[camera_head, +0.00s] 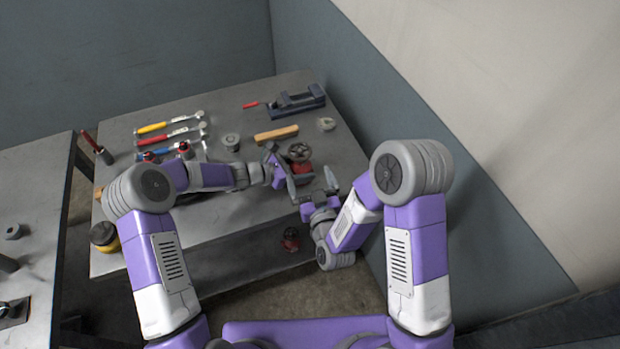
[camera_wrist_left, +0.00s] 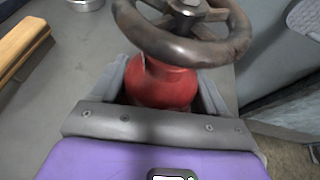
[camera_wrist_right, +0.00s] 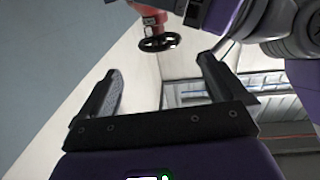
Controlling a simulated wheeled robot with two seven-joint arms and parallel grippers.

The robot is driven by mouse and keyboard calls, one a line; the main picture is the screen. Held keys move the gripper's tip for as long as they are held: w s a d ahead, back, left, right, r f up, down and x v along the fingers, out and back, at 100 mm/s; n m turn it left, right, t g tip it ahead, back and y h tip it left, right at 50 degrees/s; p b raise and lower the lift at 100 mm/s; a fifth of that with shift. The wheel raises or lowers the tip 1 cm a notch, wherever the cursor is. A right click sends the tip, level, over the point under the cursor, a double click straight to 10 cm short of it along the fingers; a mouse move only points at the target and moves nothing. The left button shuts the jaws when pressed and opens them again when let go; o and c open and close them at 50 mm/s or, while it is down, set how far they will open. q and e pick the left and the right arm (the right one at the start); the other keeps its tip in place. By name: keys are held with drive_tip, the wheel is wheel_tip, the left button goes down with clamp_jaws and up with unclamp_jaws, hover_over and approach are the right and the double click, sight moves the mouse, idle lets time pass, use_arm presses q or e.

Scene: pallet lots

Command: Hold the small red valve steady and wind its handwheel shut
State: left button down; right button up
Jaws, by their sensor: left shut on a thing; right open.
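The small red valve (camera_head: 303,168) is near the right edge of the workbench, with its dark handwheel (camera_head: 299,151) on top. My left gripper (camera_head: 283,170) is shut on the red valve body. In the left wrist view the body (camera_wrist_left: 162,86) sits between the two jaws, below the brown-grey handwheel (camera_wrist_left: 215,51). My right gripper (camera_head: 312,188) is open and empty, on the near side of the valve and apart from it. The right wrist view shows the red body (camera_wrist_right: 149,14) and handwheel (camera_wrist_right: 159,43) beyond the open fingers (camera_wrist_right: 160,80).
A blue vise (camera_head: 297,103), a wooden piece (camera_head: 276,135), a round metal part (camera_head: 231,141) and a pale ring (camera_head: 326,124) lie farther back. Coloured-handled tools (camera_head: 170,138) lie left. Another red object (camera_head: 290,240) is lower, below the bench top. A wall stands close at right.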

drive_tip(key=w+r+n+y, duration=0.3)
drive_tip(key=w+r+y, duration=0.2)
drive_tip(key=w+y, duration=0.3)
drive_tip(key=n+g+y, duration=0.5)
drive_tip(key=n+g, duration=0.4)
drive_tip(key=g, duration=0.3)
approach(302, 151)
drive_tip(key=x, duration=1)
drive_tip(key=shift+f, duration=0.3)
